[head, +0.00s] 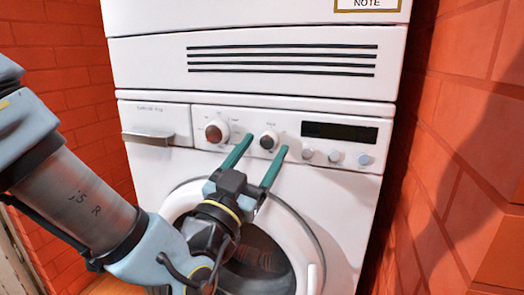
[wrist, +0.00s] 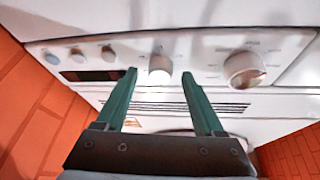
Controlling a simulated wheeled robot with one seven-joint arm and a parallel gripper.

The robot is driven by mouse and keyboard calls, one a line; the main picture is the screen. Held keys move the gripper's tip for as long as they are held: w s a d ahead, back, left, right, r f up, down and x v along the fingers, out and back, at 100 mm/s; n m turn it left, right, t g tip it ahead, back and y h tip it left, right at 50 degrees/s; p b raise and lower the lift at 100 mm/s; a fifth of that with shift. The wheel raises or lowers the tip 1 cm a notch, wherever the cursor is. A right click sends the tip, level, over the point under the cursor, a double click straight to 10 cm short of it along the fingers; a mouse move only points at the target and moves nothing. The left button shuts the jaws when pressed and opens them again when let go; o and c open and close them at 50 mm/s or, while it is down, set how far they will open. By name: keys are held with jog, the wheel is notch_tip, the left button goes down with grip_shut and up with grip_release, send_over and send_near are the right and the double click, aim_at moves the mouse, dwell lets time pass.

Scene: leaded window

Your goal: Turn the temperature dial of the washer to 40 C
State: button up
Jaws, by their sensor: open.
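The white washer (head: 160,172) has two round dials on its control panel. The smaller dial (head: 268,139) is right of the larger dial (head: 215,131). In the wrist view the smaller dial (wrist: 160,66) shows between my fingertips, and the larger dial (wrist: 244,69) is off to the right. The printed marks are too small to read, so I cannot tell either setting or which is labelled temperature. My gripper (head: 266,143), also in the wrist view (wrist: 158,72), is open with its green fingers pointing at the panel, one on each side of the smaller dial. Contact is not clear.
A dark display (head: 338,132) and several small round buttons (head: 335,156) lie right of the dials. The drawer handle (head: 148,139) sticks out at the left. The round door (head: 255,255) is below. Red brick walls (head: 470,160) stand close on both sides.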

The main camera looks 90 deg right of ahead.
jog(key=shift+s+d, duration=0.1)
jog(key=shift+d, duration=0.1)
grip_shut()
dwell(0.5)
